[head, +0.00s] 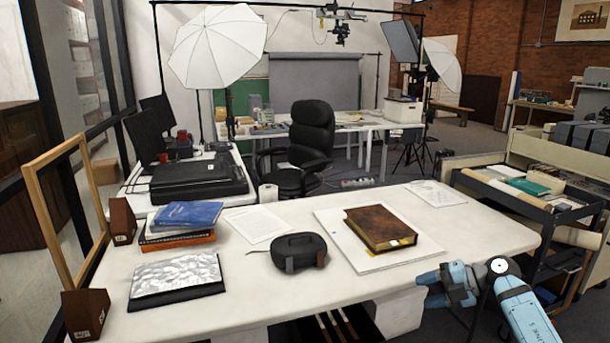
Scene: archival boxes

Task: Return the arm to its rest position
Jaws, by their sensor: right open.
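My right gripper (432,287) is at the lower right, beside the front right edge of the white table (480,228). Its blue arm comes in from the bottom right. Its jaws are open and I see nothing between them. My left gripper is out of view. The nearest large thing on the table is a thick brown book (380,228), lying on a white board (345,255) to the upper left of the gripper, apart from it.
A loaded dark cart (545,215) stands right of the table. A black chair (310,140) is behind it.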

